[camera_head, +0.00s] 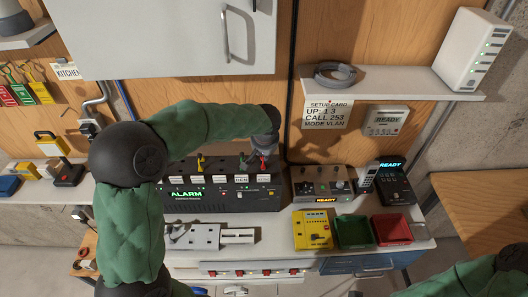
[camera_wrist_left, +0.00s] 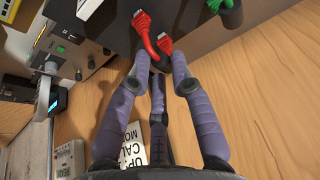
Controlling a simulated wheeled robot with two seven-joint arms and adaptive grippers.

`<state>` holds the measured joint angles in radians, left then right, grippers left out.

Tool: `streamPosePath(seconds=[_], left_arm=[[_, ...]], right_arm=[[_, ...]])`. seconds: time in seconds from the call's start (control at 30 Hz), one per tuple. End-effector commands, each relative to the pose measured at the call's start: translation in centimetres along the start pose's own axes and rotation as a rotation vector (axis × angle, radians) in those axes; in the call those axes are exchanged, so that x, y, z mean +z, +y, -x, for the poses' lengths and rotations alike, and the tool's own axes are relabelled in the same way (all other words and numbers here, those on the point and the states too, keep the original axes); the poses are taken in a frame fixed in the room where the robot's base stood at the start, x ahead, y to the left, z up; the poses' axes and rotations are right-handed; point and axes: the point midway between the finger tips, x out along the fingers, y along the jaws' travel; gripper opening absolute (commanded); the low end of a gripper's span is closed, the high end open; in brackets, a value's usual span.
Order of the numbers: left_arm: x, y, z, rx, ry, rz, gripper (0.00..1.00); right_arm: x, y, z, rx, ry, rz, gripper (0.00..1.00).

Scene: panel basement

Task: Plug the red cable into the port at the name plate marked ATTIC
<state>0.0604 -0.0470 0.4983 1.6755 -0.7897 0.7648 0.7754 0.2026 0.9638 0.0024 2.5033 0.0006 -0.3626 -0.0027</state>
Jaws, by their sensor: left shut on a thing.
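The black ALARM panel (camera_head: 225,203) stands on the bench with a row of small white name plates (camera_head: 241,179) along its upper face. Their lettering is too small for me to read, so I cannot tell which is ATTIC. My left gripper (camera_head: 262,152) is over the panel's right part, shut on the red cable (camera_head: 263,163). In the left wrist view, the fingers of my left gripper (camera_wrist_left: 158,66) close around the red cable (camera_wrist_left: 150,43). One red plug lies beyond the fingertips at the dark panel; I cannot tell whether it is seated. My right gripper is out of view.
Yellow, white and green plugs (camera_head: 243,163) stand along the panel top near my left gripper. A grey READY box (camera_head: 322,184), yellow device (camera_head: 312,230), green bin (camera_head: 355,232) and red bin (camera_head: 392,229) lie to the right. A shelf (camera_head: 400,82) juts out above.

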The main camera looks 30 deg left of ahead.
Motion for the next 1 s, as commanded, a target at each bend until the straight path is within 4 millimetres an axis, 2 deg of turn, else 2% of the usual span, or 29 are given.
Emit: streamPosePath(seconds=[1.0], left_arm=[[0.14, 0.05, -0.38, 0.0, 0.0, 0.0, 0.0]], right_arm=[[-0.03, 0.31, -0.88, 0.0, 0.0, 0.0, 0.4]])
